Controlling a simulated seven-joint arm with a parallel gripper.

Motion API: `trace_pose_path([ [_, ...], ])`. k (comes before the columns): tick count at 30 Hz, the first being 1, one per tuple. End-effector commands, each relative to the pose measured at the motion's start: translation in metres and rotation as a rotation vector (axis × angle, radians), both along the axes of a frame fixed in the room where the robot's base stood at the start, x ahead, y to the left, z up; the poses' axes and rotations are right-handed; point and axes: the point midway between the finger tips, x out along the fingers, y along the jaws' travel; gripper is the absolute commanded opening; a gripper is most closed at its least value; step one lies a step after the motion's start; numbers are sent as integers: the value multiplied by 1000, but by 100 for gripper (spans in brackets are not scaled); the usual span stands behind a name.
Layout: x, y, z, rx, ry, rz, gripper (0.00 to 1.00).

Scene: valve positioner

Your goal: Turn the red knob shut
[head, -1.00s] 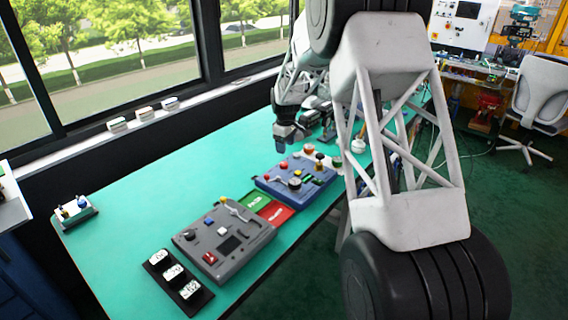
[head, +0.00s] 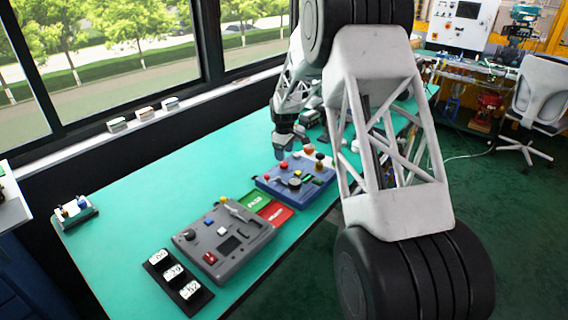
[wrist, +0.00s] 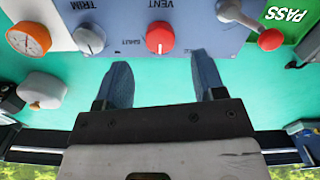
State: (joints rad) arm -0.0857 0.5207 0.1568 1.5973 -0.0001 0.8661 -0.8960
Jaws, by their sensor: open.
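The red knob (wrist: 160,38) sits on a light panel below the word VENT in the wrist view. A pale mark on it points down toward my gripper, and the word SHUT (wrist: 130,41) is at its lower left. My gripper (wrist: 164,82) is open and empty, its two fingers apart just below the knob in the picture, not around it. In the head view my gripper (head: 289,150) hangs at the back edge of the blue panel (head: 262,185); which red spot there is the knob I cannot tell.
In the wrist view a TRIM knob (wrist: 88,38) and a gauge (wrist: 28,38) lie left of the red knob. A red-tipped lever (wrist: 270,38) lies right.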

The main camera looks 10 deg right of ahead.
Motion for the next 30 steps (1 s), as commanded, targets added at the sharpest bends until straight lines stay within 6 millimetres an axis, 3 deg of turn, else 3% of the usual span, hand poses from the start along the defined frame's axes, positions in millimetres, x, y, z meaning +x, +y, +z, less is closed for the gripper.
trace_pose_path([
  [12,0,0,-47,0,1,0,63],
  [25,0,0,-54,0,1,0,63],
  [26,0,0,-54,0,1,0,62],
  [30,0,0,-54,1,1,0,40],
])
